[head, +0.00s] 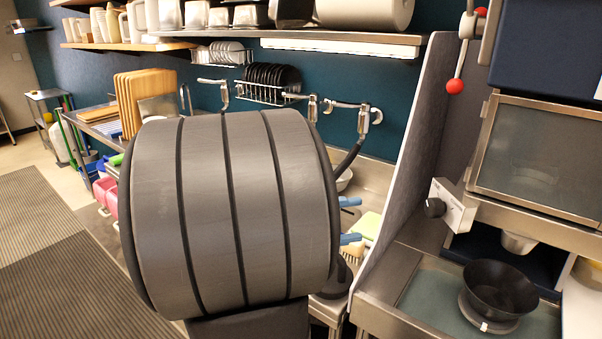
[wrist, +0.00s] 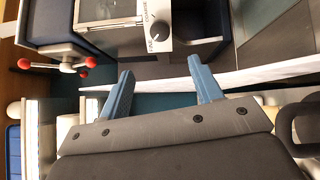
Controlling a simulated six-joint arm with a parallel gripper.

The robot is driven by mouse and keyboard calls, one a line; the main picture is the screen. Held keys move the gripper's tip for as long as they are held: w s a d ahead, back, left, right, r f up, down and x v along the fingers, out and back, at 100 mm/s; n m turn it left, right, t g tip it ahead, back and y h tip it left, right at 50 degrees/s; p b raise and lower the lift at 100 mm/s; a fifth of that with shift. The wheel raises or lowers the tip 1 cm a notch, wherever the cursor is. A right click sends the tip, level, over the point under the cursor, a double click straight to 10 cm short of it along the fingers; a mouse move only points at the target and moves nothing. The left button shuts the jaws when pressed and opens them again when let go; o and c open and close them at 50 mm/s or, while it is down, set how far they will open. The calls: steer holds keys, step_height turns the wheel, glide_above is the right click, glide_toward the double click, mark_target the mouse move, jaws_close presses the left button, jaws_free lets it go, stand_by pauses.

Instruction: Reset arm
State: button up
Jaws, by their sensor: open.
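My gripper (wrist: 160,92) shows in the wrist view with its two blue fingers apart and nothing between them. In the head view my large grey arm link fills the middle and hides most of my gripper. Only the blue fingertips (head: 350,220) show past its right edge, above the sink counter area. A black bowl (head: 500,292) sits on a round base at the lower right of the head view, well to the right of my gripper.
A grey partition (head: 415,150) with a pale edge stands between the sink side and the machine (head: 545,160) at the right. A lever with a red ball (head: 455,86) hangs beside the machine. Shelves (head: 300,42) and plate racks line the back wall. Floor mats (head: 50,250) lie clear at left.

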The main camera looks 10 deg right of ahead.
mark_target(428, 209)
steer(key=d, duration=1.1)
steer(key=d+r, duration=0.1)
steer(key=d, duration=0.4)
steer(key=shift+d, duration=0.25)
steer(key=a+f, duration=0.1)
steer(key=a, duration=1.6)
steer(key=d, duration=1.1)
steer(key=d+r, duration=0.1)
steer(key=d, duration=0.5)
steer(key=shift+d, duration=0.3)
steer(key=shift+a+m, duration=0.15)
steer(key=shift+m, duration=0.35)
steer(key=m, duration=1)
steer(key=shift+w+f+m+g, duration=0.1)
steer(key=shift+m+g, duration=0.2)
steer(key=shift+m, duration=0.1)
steer(key=shift+n, duration=0.3)
